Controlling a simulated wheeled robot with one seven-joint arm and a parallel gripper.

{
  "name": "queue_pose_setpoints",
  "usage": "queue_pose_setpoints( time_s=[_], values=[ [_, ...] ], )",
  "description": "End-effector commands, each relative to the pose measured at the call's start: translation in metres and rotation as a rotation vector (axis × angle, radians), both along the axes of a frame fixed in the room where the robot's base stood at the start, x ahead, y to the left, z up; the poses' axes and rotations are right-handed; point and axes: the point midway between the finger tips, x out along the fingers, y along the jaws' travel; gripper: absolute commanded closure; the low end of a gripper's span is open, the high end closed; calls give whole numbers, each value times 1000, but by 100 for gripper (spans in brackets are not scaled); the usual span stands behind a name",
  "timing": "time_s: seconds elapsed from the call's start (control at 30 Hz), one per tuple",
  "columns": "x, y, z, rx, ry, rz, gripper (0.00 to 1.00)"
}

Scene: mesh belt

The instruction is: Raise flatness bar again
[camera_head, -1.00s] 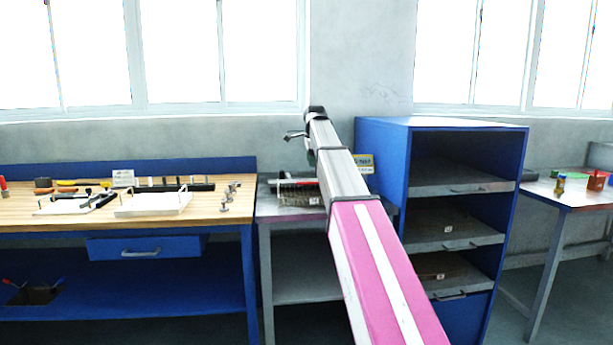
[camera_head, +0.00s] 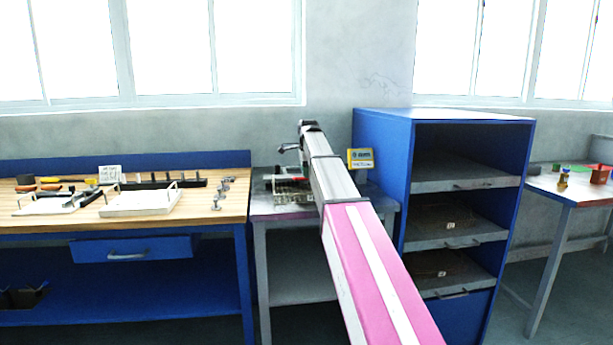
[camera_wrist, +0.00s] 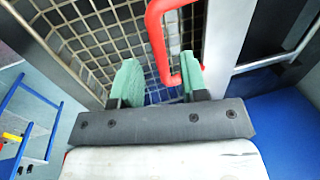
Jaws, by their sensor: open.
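In the wrist view my gripper (camera_wrist: 162,76) has two green-padded fingers standing apart. A bent red bar or handle (camera_wrist: 157,42) comes down from the top, and its lower end lies between the fingers, nearer the right one. I cannot tell whether it touches a pad. A metal mesh (camera_wrist: 95,40) spreads behind and to the left of the fingers. In the head view my arm reaches toward a small metal bench (camera_head: 262,207) with a mesh fixture (camera_head: 286,190) on it. My gripper is too small and partly hidden there to make out its fingers.
A blue cabinet (camera_head: 380,150) with several shelves stands close right of my arm. A wooden workbench (camera_head: 90,222) with white trays and tools is at left. Another table (camera_head: 575,190) stands far right.

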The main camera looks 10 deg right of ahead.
Motion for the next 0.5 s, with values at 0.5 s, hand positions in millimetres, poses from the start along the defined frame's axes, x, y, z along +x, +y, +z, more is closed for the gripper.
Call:
queue_pose_setpoints(
  time_s=[0.5],
  values=[
    [4,0,-19,0,0,0,60]
  ],
)
